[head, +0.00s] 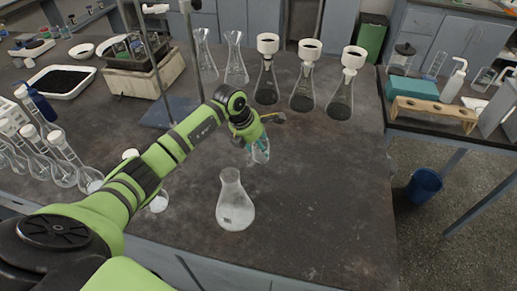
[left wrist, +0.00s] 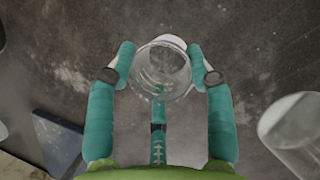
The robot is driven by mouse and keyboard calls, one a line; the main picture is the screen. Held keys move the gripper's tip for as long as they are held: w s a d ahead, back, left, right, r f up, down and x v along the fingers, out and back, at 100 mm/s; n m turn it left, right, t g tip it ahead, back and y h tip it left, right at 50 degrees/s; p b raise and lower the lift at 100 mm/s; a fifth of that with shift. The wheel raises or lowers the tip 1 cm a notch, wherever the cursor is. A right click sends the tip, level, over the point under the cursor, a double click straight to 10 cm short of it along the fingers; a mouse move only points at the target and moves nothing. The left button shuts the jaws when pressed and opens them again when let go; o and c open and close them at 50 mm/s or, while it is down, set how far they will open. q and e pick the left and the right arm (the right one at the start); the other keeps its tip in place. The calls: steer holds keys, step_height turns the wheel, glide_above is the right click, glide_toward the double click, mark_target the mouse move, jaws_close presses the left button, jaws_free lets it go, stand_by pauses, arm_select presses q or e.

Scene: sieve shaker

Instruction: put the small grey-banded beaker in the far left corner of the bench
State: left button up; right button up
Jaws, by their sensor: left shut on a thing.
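My left gripper (head: 257,147) is over the middle of the bench (head: 310,190), its teal fingers closed around a small clear glass vessel. In the left wrist view this glass vessel (left wrist: 162,68) is between the two fingertips, seen from above with its round rim and a greyish inside. It looks like the small beaker, but I cannot make out a grey band. Whether its base touches the bench is unclear. The far left of the bench is crowded with labware. My right gripper is not in view.
An Erlenmeyer flask (head: 235,203) stands close in front of the gripper. Flasks with white funnels (head: 303,75) stand behind it to the right. A white tray of black grains (head: 62,80), a white bowl (head: 81,51) and a boxy device (head: 143,72) occupy the left side.

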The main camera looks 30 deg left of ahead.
arm_select(q)
steer(key=o, duration=1)
steer(key=shift+o, duration=0.9)
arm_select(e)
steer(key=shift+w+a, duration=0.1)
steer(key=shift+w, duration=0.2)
arm_select(q)
steer(key=shift+r, duration=0.1)
steer(key=shift+a+r, duration=0.15)
steer(key=shift+r, duration=0.15)
steer(key=b+v, duration=0.1)
steer(key=v, duration=1)
steer(key=shift+b, duration=0.35)
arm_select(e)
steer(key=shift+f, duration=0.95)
